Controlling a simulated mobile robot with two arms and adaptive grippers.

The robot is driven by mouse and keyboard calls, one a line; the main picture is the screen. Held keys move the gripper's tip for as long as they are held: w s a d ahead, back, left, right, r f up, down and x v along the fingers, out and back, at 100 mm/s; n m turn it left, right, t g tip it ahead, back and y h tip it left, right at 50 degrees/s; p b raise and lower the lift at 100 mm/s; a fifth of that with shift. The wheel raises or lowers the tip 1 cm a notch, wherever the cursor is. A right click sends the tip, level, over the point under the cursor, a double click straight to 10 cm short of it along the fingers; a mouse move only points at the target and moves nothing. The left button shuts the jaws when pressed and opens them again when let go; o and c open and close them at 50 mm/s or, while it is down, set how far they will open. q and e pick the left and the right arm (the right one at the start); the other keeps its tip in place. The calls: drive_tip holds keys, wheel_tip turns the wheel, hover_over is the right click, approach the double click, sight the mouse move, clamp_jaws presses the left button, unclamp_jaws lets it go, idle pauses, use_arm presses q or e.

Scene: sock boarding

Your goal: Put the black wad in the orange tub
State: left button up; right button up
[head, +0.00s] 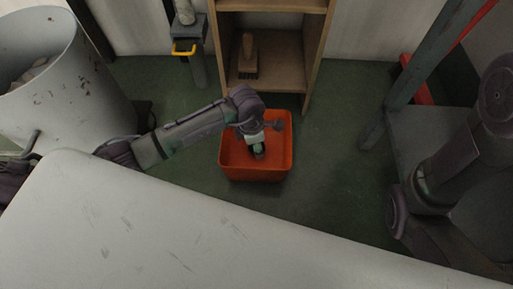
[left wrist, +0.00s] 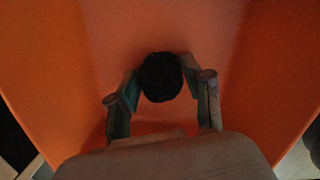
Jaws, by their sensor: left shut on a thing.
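The orange tub (head: 283,157) stands on the green floor beyond the table edge in the head view. My left gripper (head: 258,152) reaches down into the tub, over its inside. In the left wrist view the black wad (left wrist: 161,77) is a dark round lump between the two fingertips of my left gripper (left wrist: 162,84), which is shut on it. The tub's orange walls (left wrist: 50,75) surround it there. I cannot tell whether the wad touches the tub's bottom. My right arm shows at the right of the head view, but its gripper's fingers are not visible.
A pale table (head: 150,235) fills the front. A large grey bin (head: 75,100) stands at the left. A wooden shelf (head: 313,60) with a brush (head: 248,58) stands behind the tub. A grey metal frame (head: 420,60) is at the right. Green floor right of the tub is clear.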

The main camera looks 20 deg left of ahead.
use_arm(q)
drive_tip(key=shift+f, duration=0.1)
drive_tip(key=shift+f, duration=0.15)
drive_tip(key=o, duration=0.9)
drive_tip(key=shift+o, duration=0.2)
drive_tip(key=r+p, duration=0.2)
drive_tip(key=r, duration=0.1)
drive_tip(key=r+p, duration=0.3)
drive_tip(key=r, duration=0.1)
drive_tip(key=a+r+p, duration=0.1)
drive_tip(key=r+p, duration=0.1)
drive_tip(key=r, duration=0.2)
drive_tip(key=shift+s+r+p, duration=0.1)
drive_tip(key=shift+s+p, duration=0.2)
drive_tip(key=shift+s, duration=0.05)
drive_tip(key=shift+a+r, duration=0.1)
drive_tip(key=shift+r, duration=0.4)
